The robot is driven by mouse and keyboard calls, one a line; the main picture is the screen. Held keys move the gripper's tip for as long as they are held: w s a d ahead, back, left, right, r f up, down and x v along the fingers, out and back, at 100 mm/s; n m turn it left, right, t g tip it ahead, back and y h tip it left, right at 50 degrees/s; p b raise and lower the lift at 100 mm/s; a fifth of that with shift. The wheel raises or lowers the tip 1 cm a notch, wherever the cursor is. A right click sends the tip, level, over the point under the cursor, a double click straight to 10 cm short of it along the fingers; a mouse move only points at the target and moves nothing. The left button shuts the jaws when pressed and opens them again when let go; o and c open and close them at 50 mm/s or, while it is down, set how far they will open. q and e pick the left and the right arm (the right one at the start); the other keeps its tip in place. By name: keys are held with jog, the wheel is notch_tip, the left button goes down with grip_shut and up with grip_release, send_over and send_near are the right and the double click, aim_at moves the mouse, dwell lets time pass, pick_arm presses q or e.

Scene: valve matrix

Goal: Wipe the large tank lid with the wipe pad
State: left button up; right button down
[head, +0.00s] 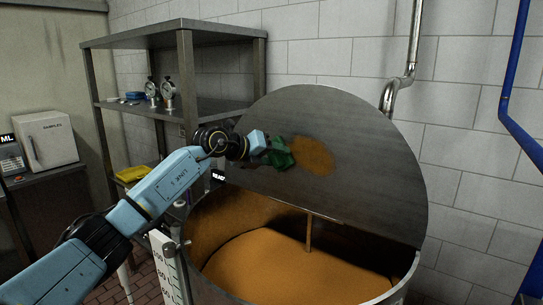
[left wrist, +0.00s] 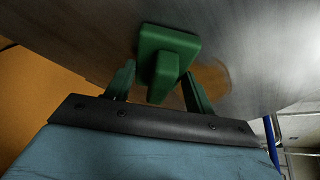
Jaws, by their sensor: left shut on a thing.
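The large tank lid (head: 370,165) is a grey metal disc, tilted up over the open tank (head: 400,285). An orange-brown stain (head: 312,156) shows on its inner face, and the lid (left wrist: 90,30) fills the top of the left wrist view. The green wipe pad (head: 279,153) is against or very close to the lid, at the left edge of the stain. My left gripper (head: 268,150) is shut on the pad's handle; the pad (left wrist: 168,50) also shows between the fingers in the left wrist view. Part of the stain is hidden behind the pad. My right gripper is not in view.
Orange-brown contents (head: 285,265) lie inside the tank, with an upright rod (head: 309,232). A metal shelf (head: 150,35) with gauges (head: 168,92) stands behind my left arm. A silver pipe (head: 400,85) and a blue pipe (head: 508,90) run along the right wall.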

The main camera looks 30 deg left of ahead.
pick_arm(q)
jog(key=shift+s+d+p, duration=0.2)
jog(key=shift+d+p, duration=0.45)
jog(key=shift+d, duration=1.85)
jog(key=shift+s+d, duration=0.15)
jog(key=shift+d, duration=1.65)
jog(key=shift+s+d, duration=0.1)
jog(key=shift+d, duration=0.65)
jog(key=shift+d, duration=0.1)
